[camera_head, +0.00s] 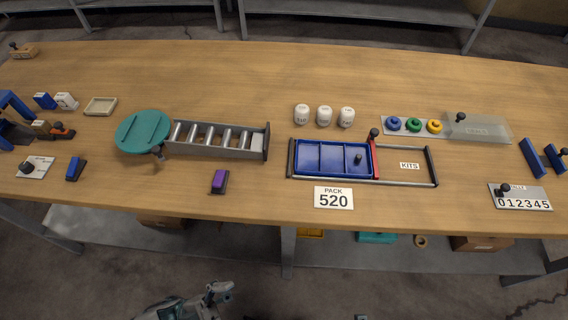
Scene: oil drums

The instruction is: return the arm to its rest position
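Part of my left arm and gripper (218,292) shows at the bottom edge, left of centre, over the floor in front of the table. It is clear of the table and everything on it. I see nothing held in it, but its fingers are too small and partly cut off to tell open from shut. My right gripper is not seen; only a tiny dark piece shows at the bottom edge right of centre, and I cannot tell what it is.
A shelf lies below.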

